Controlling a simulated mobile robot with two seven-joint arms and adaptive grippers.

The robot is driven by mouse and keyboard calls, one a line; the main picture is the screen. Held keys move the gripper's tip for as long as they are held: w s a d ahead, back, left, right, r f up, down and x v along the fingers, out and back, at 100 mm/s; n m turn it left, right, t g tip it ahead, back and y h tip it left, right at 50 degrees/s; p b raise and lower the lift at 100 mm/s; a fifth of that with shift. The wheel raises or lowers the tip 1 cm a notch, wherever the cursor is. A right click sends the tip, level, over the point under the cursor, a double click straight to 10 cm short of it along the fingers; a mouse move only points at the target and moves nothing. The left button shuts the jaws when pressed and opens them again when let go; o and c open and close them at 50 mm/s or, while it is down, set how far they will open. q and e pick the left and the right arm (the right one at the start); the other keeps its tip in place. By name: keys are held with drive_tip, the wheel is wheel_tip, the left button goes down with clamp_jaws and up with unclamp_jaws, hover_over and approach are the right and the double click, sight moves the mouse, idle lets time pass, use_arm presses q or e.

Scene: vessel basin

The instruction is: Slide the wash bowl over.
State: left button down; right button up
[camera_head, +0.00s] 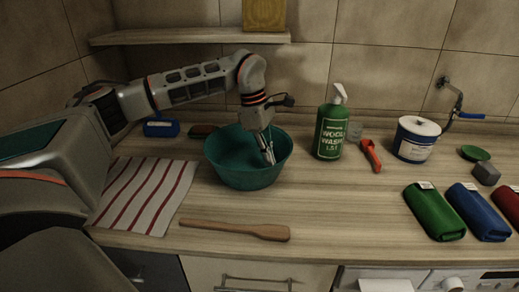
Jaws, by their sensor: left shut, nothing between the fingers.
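The wash bowl (240,176) is a round teal bowl standing upright on the wooden counter, left of the middle. My left arm comes in from the left and reaches over the bowl. My left gripper (268,155) points down inside the bowl's opening, near its right inner wall. Its fingers are shut with nothing seen between them. I cannot tell whether the fingertips touch the bowl. My right gripper is not in view.
A striped cloth (148,192) lies left of the bowl and a wooden paddle (236,230) in front. Folded green (434,211) and blue (478,212) cloths lie front right. Counter between is clear.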

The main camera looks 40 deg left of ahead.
use_arm(q)
drive_tip(key=shift+w+d, duration=0.25)
drive_tip(key=shift+d, duration=0.55)
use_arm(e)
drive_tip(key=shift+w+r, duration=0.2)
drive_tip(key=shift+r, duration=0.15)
